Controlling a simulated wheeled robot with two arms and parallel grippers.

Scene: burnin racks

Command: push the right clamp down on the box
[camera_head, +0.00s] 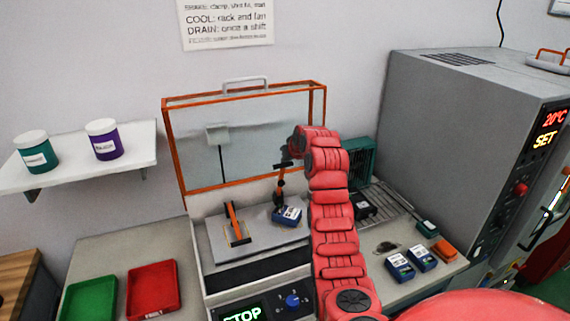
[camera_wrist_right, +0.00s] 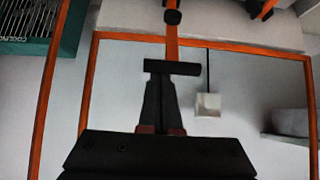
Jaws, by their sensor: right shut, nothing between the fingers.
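The right clamp (camera_head: 280,184) stands at the left of my right arm, its orange lever raised with a black crossbar on top. In the wrist view the crossbar of the right clamp (camera_wrist_right: 172,68) lies right at the fingertips. My right gripper (camera_wrist_right: 161,82) is shut and empty; whether it touches the crossbar I cannot tell. In the head view my red arm mostly hides the gripper. A blue box (camera_head: 288,216) with a white label sits on the grey plate (camera_head: 262,240), at the foot of the right clamp. My left gripper is out of view.
An open clear lid with an orange frame (camera_head: 171,158) stands behind the plate. A second orange clamp (camera_head: 235,222) is at the plate's left. A green fan unit (camera_head: 361,160), a rack (camera_head: 392,203) and blue boxes (camera_head: 400,267) lie to the right. Red (camera_head: 152,289) and green (camera_head: 89,302) trays are left.

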